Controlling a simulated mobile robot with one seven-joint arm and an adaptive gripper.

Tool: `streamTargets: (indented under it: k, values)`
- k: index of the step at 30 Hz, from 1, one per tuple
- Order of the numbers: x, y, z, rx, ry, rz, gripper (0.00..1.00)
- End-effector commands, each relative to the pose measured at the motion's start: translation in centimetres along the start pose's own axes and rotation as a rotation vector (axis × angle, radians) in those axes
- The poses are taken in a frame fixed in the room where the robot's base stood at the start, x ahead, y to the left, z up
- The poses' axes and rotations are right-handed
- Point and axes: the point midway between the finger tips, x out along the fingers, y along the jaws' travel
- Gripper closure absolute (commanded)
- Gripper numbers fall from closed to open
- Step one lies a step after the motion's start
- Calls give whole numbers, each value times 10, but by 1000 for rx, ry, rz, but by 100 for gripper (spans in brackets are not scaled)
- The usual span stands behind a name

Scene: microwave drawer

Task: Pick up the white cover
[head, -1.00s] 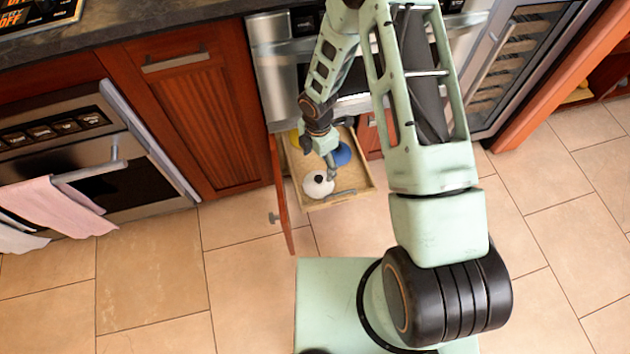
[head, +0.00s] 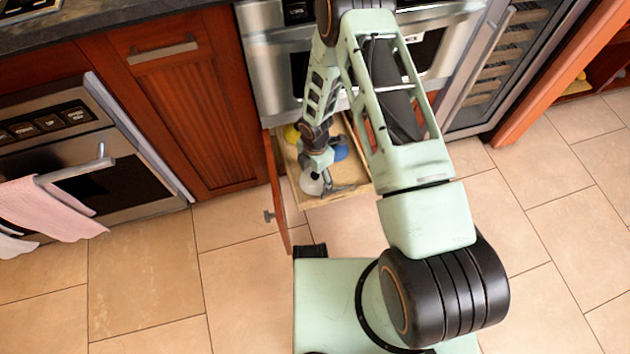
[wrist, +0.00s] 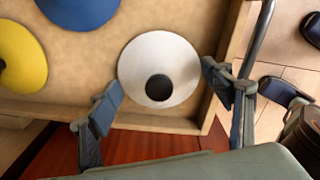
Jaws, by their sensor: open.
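The white cover (wrist: 152,56) is a round disc with a dark knob at its centre. In the wrist view it lies in the open drawer (wrist: 165,121), near the drawer's front corner. In the head view only part of the cover (head: 311,184) shows beside my gripper (head: 326,182). In the wrist view my gripper (wrist: 160,92) is open and empty, one finger on each side of the cover's lower part. I cannot tell the height of the fingers above it.
A blue cover (wrist: 80,8) and a yellow cover (wrist: 20,60) lie in the same drawer. The drawer walls and the handle (wrist: 258,40) are close to my right finger. An open cabinet door (head: 276,195) stands left of the drawer. The tiled floor in front is clear.

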Motion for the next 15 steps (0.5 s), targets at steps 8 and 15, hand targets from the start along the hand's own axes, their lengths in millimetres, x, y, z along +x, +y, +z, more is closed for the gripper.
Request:
streamTargets:
  k: [8, 15]
  values:
    - [0, 1, 0, 1, -1, 1, 34]
    - [0, 0, 0, 1, 0, 1, 61]
